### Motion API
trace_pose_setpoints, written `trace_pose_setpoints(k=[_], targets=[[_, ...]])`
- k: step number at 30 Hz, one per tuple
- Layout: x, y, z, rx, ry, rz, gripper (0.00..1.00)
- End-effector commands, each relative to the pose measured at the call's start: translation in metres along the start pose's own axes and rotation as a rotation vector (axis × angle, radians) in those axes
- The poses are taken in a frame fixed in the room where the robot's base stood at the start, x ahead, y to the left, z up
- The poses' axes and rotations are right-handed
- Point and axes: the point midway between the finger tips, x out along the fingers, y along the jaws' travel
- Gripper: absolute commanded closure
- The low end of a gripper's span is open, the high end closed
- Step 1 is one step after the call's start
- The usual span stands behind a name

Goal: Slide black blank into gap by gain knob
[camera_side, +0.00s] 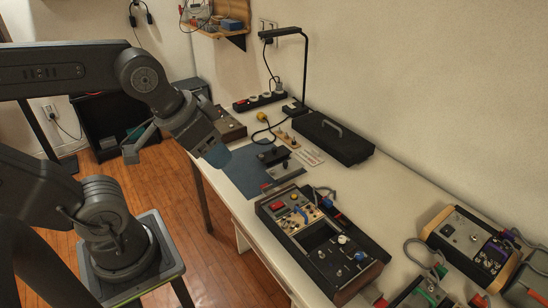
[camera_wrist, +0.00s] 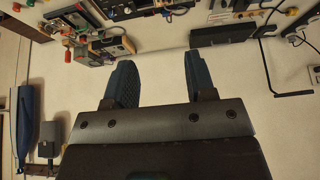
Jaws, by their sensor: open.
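The synth case (camera_side: 335,285) stands on the table with wooden ends and several knobs. A dark rectangular gap (camera_side: 318,236) shows among its modules. A pale knob (camera_side: 342,239) sits at the gap's right side; its label is too small to read. A black piece with a raised grip (camera_side: 273,156), likely the black blank, lies at the blue mat's back edge. My gripper (camera_side: 214,153) is above the mat's left side, apart from the piece and left of the case. In the wrist view its blue fingers (camera_wrist: 157,75) are spread with nothing between them.
The blue mat (camera_side: 243,172) also carries a grey panel (camera_side: 285,170). A long black case (camera_side: 333,138) lies by the wall, near a black lamp (camera_side: 304,70). A wood-sided device (camera_side: 470,240) and cables crowd the right. Bare white table lies between.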

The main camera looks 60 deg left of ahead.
Motion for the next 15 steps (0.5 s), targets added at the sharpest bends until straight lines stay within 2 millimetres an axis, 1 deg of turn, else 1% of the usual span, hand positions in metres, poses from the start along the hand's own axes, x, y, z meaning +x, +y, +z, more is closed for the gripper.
trace_pose_setpoints(k=[3, 5, 8, 11, 12, 14, 15], targets=[[0.000, 0.000, -0.001, 0.001, 0.000, 0.000, 0.50], [0.000, -0.001, -0.005, 0.006, -0.004, -0.002, 0.50], [0.000, -0.005, -0.022, 0.031, -0.024, -0.011, 0.50], [0.002, -0.015, -0.054, 0.082, -0.059, -0.023, 0.50], [0.005, -0.020, -0.069, 0.109, -0.076, -0.027, 0.50], [0.012, -0.030, -0.093, 0.150, -0.105, -0.032, 0.50], [0.017, -0.037, -0.108, 0.177, -0.122, -0.034, 0.50]])
